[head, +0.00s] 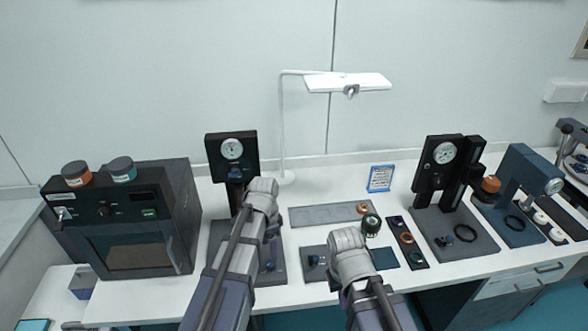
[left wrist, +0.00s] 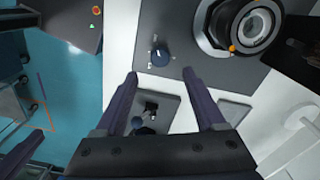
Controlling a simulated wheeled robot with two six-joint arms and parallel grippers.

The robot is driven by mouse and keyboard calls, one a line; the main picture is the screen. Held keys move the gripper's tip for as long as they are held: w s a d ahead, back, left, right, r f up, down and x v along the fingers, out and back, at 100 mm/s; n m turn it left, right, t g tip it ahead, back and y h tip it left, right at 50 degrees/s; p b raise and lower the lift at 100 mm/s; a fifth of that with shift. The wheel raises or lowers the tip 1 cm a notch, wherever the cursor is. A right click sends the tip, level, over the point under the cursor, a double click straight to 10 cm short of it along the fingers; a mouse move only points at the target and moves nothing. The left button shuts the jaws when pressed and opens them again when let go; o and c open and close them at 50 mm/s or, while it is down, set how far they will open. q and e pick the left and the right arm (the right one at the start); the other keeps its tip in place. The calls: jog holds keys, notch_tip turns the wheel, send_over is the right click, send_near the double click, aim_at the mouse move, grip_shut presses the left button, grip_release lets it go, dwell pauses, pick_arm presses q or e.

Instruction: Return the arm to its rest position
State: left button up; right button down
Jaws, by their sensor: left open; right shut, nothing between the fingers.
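My left arm reaches in the head view to the left gauge stand (head: 232,148), and my left gripper (head: 262,190) hides part of it. In the left wrist view my left gripper (left wrist: 160,73) is open, with two dark fingers apart and nothing held.
A dark oven-like box (head: 135,225) with two round parts on top stands at the left. A white lamp (head: 345,82) rises behind. A small tray (head: 407,242) and another gauge stand (head: 440,155) are at the right. Free table surface (head: 320,190) lies near the back wall.

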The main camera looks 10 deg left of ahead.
pick_arm(q)
jog(key=s+d+n+y, duration=0.1)
jog(key=s+d+n, duration=0.6)
jog(key=s+d, duration=0.3)
jog(key=s, duration=0.4)
jog(key=shift+s+d, duration=0.2)
jog(key=shift+d, duration=0.05)
